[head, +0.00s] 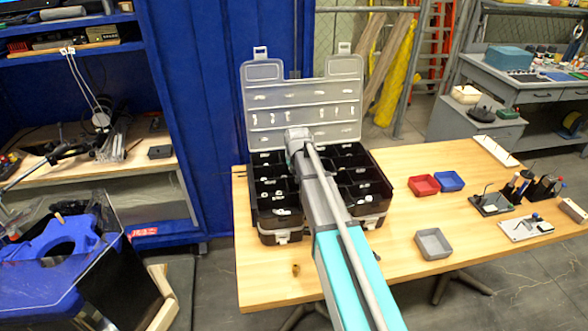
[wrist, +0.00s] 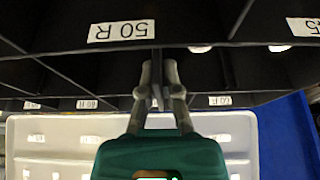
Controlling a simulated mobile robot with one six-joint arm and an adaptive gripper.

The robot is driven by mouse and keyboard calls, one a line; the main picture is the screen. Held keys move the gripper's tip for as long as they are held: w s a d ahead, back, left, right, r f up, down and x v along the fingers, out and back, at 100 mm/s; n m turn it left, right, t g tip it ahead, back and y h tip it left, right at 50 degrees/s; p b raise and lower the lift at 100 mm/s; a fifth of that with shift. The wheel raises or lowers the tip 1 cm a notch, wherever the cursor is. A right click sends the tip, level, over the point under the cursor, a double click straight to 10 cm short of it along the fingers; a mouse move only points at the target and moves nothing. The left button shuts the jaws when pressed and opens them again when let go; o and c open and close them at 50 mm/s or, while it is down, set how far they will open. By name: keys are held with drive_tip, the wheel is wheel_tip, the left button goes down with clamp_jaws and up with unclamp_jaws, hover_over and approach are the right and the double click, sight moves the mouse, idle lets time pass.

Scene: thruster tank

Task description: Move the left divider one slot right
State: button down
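The black organizer case (head: 257,222) stands on the wooden table with its clear lid raised. In the head view my gripper (head: 297,140) is over the middle of the case, and my arm hides much of the compartments. In the wrist view my gripper (wrist: 158,82) has its fingers close together, one on each side of a thin dark upright divider (wrist: 157,60). They look closed on it, with little or no gap. The divider is just below the label "50 R" (wrist: 121,31). Its lower edge and slots are hidden.
The raised lid (head: 262,100) stands behind the case. Other compartment walls run close around my fingers. The table front left is mostly clear.

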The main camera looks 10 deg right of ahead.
drive_tip(key=shift+f+b, duration=0.9)
drive_tip(key=shift+f, duration=0.1)
idle(0.5)
drive_tip(key=c, duration=0.7)
unclamp_jaws()
drive_tip(key=shift+r, duration=0.25)
wheel_tip(320, 180, up, 11)
drive_tip(key=p, duration=1.1)
drive_tip(key=shift+f, duration=0.1)
wheel_tip(320, 180, up, 4)
drive_tip(key=p, duration=0.4)
